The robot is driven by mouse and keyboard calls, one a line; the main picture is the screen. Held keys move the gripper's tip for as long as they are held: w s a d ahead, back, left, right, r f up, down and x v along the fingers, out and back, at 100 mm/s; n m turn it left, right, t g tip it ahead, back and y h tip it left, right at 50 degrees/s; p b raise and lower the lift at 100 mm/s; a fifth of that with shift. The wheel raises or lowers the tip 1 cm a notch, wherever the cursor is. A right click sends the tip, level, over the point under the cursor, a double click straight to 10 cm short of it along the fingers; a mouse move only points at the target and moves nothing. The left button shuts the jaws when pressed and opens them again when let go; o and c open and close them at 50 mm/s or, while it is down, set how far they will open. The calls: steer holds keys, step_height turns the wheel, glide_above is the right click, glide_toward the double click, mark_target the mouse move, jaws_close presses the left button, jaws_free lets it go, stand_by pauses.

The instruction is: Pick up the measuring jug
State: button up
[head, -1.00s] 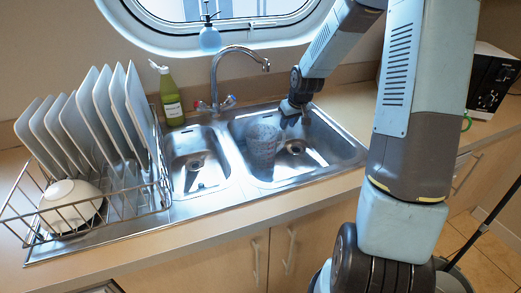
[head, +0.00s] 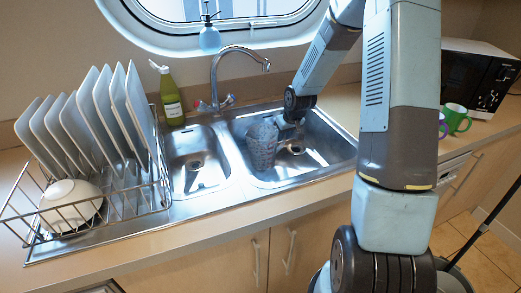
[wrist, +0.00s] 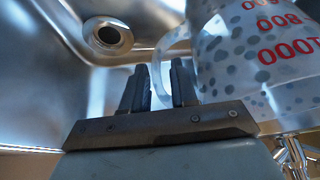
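The measuring jug (head: 262,146) is clear with grey spots and stands in the right sink basin. In the wrist view the jug (wrist: 255,50) fills the upper right, with red numbers on its side and its curved handle (wrist: 158,62) towards the left. My gripper (wrist: 159,75) is open, its two dark fingers apart, with part of the handle showing in the gap between them. I cannot tell whether either finger touches it. In the head view my gripper (head: 288,122) is just right of the jug, low in the basin, its fingertips hard to make out.
The steel sink (head: 310,172) has a tap (head: 216,85) behind it and a drain (wrist: 107,35) near my gripper. A dish rack (head: 150,200) with plates and a bowl stands left. A green bottle (head: 170,98) is at the back. A green mug (head: 457,118) and microwave (head: 478,78) are right.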

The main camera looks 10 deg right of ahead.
jaws_close()
stand_by(1.3)
